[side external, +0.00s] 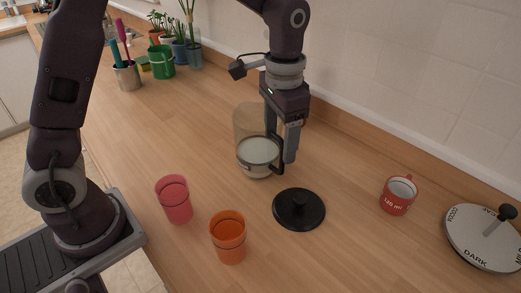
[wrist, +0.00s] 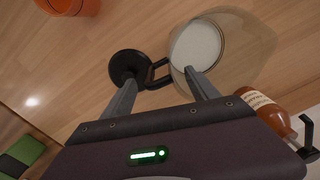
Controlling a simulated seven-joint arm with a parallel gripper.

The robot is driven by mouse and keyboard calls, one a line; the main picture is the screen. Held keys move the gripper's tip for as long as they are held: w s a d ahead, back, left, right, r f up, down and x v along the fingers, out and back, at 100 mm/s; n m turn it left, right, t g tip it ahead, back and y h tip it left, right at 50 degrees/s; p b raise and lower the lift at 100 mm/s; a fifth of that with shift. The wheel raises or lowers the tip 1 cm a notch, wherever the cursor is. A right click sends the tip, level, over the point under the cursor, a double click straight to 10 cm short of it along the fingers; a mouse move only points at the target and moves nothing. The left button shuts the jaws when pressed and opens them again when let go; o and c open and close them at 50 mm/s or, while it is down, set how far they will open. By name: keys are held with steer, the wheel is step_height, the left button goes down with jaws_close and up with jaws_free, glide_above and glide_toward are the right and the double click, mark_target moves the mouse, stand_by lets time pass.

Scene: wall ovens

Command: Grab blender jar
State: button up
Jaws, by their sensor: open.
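The blender jar (side external: 257,150) stands upright on the wooden counter. It is clear with a pale lower part and a black handle (side external: 278,165) on its right side. In the wrist view the jar (wrist: 197,48) shows from above at top centre, its handle (wrist: 160,75) pointing left. My gripper (side external: 282,155) is pointed down at the handle side of the jar. In the wrist view my gripper (wrist: 158,82) is open, with the handle between its fingers and one fingertip overlapping the jar's edge. Whether a finger touches the jar I cannot tell.
A round black lid (side external: 299,209) lies in front of the jar. A pink cup (side external: 174,199) and an orange cup (side external: 229,237) stand front left. A red mug (side external: 398,195) and a round dial plate (side external: 486,237) are right. A brown bottle (wrist: 266,110) shows in the wrist view.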

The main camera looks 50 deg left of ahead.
step_height(320, 180, down, 6)
steer(key=shift+f, duration=0.15)
jaws_close()
stand_by(0.4)
